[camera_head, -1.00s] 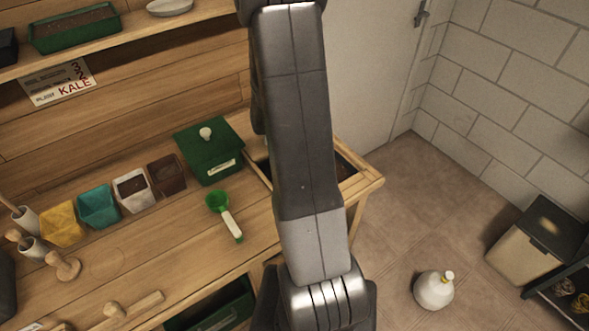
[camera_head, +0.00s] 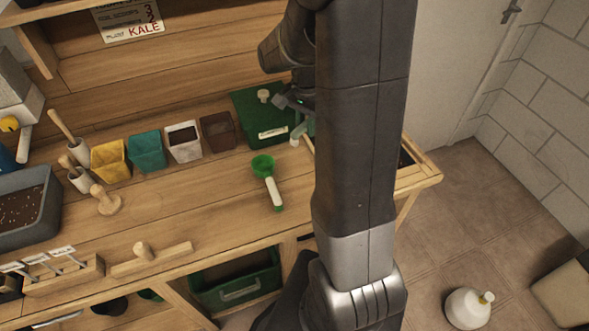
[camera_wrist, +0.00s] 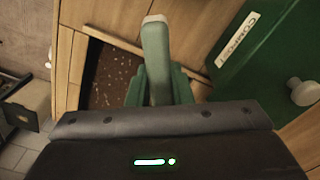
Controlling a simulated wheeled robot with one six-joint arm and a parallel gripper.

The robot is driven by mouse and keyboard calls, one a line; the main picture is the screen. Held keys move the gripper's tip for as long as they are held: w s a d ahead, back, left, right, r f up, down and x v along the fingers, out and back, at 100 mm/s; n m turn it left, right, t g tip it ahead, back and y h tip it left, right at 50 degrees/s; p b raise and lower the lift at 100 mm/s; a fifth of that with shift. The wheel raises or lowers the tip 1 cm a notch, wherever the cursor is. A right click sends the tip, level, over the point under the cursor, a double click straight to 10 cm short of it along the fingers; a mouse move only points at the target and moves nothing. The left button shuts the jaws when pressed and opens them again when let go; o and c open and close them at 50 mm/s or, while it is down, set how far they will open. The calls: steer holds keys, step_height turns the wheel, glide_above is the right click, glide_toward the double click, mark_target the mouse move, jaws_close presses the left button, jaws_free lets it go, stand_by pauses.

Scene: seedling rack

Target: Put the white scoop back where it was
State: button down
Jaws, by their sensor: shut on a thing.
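My gripper (camera_head: 292,104) is shut on a scoop (camera_head: 298,131), which I take for the white scoop. In the wrist view the gripper (camera_wrist: 160,88) closes around its pale green handle (camera_wrist: 156,55), which has a white tip. The scoop's bowl is hidden. In the head view they are above the bench, at the right front of the lidded green compost box (camera_head: 258,112). A second scoop, with a green bowl and white handle (camera_head: 272,190), lies on the bench in front of the box.
A row of pots, yellow (camera_head: 109,160), teal (camera_head: 147,151), white (camera_head: 183,142) and brown (camera_head: 218,132), stands left of the box. A soil-filled opening (camera_wrist: 108,78) lies under the gripper in the wrist view.

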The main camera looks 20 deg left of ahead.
steer(key=s+a+r+m+b, duration=0.2)
steer(key=s+a+r, duration=0.1)
steer(key=a, duration=0.1)
steer(key=f, duration=0.9)
steer(key=shift+s+a+f+p, duration=0.1)
steer(key=shift+s+a+p, duration=0.1)
steer(key=shift+p, duration=0.1)
steer(key=shift+d, duration=0.1)
steer(key=shift+f+b, duration=0.55)
steer(key=shift+f, duration=0.1)
steer(key=c, duration=1.3)
jaws_free()
steer(key=shift+r, duration=0.15)
step_height(320, 180, up, 13)
steer(key=shift+s+p, duration=0.15)
steer(key=shift+p, duration=0.3)
